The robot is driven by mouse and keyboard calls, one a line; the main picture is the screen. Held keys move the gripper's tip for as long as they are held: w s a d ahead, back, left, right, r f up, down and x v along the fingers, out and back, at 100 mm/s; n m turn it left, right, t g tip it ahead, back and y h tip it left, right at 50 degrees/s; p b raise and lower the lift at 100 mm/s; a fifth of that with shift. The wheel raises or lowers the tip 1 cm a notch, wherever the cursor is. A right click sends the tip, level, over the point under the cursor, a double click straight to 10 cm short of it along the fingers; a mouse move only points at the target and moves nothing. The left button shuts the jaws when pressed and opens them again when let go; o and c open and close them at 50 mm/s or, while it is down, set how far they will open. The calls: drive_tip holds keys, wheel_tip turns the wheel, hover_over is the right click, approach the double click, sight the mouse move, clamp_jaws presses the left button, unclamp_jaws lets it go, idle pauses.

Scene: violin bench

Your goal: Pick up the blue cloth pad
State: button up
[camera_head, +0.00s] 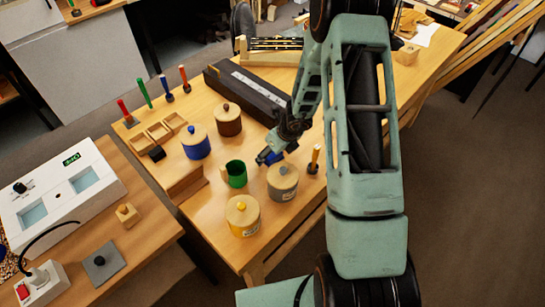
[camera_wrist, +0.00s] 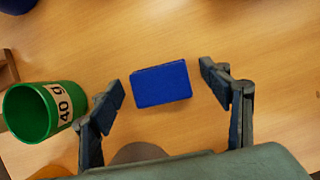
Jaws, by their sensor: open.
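The blue cloth pad (camera_wrist: 161,84) is a small blue rectangular block lying on the wooden bench. In the wrist view it lies between the two fingertips of my gripper (camera_wrist: 162,90), slightly beyond them, with bare wood showing on both sides. The fingers are open and apart from the pad. In the head view my gripper (camera_head: 268,158) reaches down over the bench, and the pad (camera_head: 275,158) is partly hidden by it.
A green cup (camera_wrist: 40,112) marked 40 stands left of my gripper. In the head view a grey lidded jar (camera_head: 282,184), a yellow jar (camera_head: 242,218) and an orange-handled tool (camera_head: 314,160) stand close by. A long dark box (camera_head: 245,92) lies behind.

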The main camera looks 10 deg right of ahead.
drive_tip(key=c, duration=1.1)
wheel_tip(320, 180, up, 9)
drive_tip(key=p, duration=0.5)
drive_tip(key=shift+f, duration=0.2)
drive_tip(key=shift+c, duration=0.2)
drive_tip(key=shift+r+b, duration=0.3)
drive_tip(key=shift+r, duration=0.5)
